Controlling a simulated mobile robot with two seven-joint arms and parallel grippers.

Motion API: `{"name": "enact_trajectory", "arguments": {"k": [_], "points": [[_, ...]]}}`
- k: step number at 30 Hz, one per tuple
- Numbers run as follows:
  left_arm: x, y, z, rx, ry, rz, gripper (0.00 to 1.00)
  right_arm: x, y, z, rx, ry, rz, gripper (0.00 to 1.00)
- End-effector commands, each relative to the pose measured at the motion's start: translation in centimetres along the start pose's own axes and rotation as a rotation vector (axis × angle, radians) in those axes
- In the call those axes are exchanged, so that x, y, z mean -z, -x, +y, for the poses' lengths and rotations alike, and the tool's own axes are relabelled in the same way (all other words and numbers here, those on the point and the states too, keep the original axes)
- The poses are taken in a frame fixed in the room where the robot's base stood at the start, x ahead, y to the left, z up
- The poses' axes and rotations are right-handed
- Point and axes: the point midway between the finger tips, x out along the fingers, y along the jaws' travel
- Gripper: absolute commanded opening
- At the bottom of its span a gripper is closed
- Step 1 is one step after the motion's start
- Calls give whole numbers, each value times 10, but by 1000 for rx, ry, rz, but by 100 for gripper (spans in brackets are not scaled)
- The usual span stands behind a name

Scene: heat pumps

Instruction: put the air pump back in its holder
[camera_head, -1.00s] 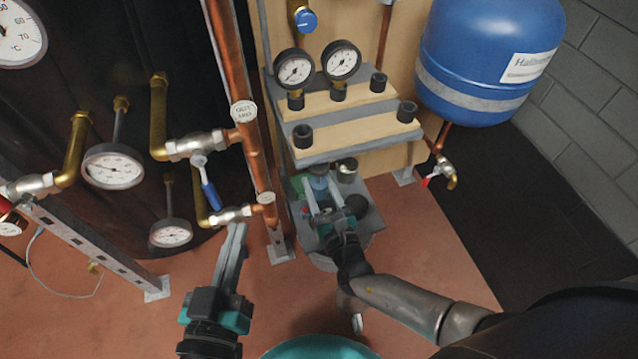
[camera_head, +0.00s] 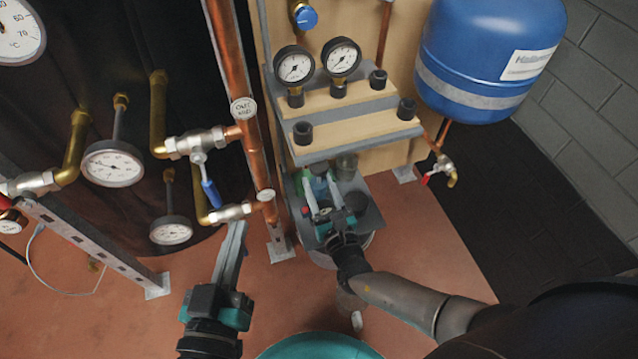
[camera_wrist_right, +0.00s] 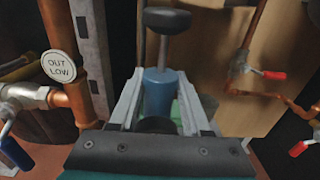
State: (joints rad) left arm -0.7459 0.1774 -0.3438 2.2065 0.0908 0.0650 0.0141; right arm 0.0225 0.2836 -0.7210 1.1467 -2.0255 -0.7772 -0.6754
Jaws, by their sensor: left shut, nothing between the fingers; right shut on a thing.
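The air pump (camera_wrist_right: 158,95) has a blue body, a thin metal rod and a black knob on top. In the right wrist view it stands nearly upright between the pale fingers of my right gripper (camera_wrist_right: 161,78), which is shut on it. In the head view my right gripper (camera_head: 321,190) is low, in front of the overhanging shelf and over a grey tray (camera_head: 368,219); the pump is mostly hidden there. I cannot tell which part is the holder. My left gripper (camera_head: 237,232) is shut and empty, left of the tray and below a blue-handled valve.
The grey and wooden shelf (camera_head: 352,138) carries two gauges (camera_head: 293,65) and several black rings. A copper pipe (camera_head: 233,75) stands left of it. A blue tank (camera_head: 487,60) hangs at the right above a red-handled valve (camera_head: 431,176). The floor in front is mostly clear.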

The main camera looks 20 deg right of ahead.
Motion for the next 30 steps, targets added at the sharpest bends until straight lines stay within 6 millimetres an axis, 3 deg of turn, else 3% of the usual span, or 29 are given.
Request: {"name": "enact_trajectory", "arguments": {"k": [24,25,30], "points": [[0,0,0,0,0,0,0,6,-1,0,1,-1,-7,0],[0,0,0,0,0,0,0,6,-1,0,1,-1,-7,51],[0,0,0,0,0,0,0,7,-1,0,1,-1,-4,70]]}}
